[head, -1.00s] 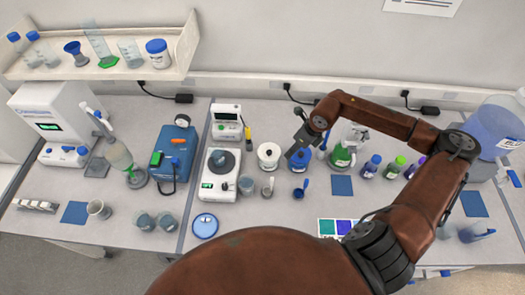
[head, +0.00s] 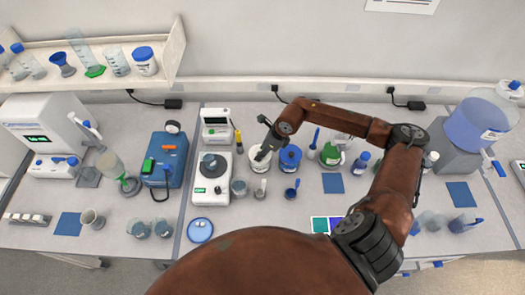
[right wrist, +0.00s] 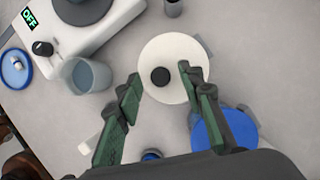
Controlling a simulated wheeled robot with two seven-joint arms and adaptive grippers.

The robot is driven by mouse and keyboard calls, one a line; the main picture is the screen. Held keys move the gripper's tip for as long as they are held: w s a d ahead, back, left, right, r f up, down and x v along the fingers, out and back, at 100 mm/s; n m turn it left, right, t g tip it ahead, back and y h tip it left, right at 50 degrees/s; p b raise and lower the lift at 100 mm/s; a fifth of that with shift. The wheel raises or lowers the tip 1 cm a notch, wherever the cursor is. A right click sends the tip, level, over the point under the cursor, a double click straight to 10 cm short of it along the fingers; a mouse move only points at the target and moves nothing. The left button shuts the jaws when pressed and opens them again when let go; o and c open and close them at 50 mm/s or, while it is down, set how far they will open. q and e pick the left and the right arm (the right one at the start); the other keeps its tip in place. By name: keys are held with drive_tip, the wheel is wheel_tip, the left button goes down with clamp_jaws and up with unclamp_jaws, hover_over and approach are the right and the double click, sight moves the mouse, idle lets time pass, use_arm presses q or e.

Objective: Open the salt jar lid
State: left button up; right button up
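My right gripper (head: 266,149) is over this jar in the head view. In the right wrist view the right gripper (right wrist: 160,80) has its two green-padded fingers apart, on either side of the knob, with nothing held. Whether the fingers touch the lid cannot be told. My left gripper is not in view.
A blue-lidded jar (head: 290,158) stands close on the right of the white jar. A small spoon-like tool (head: 261,189) is in front. A blue mat (head: 333,183) lies farther right.

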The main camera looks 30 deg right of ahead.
clamp_jaws()
idle(0.4)
drive_tip(key=shift+d, duration=0.15)
drive_tip(key=shift+a, duration=0.2)
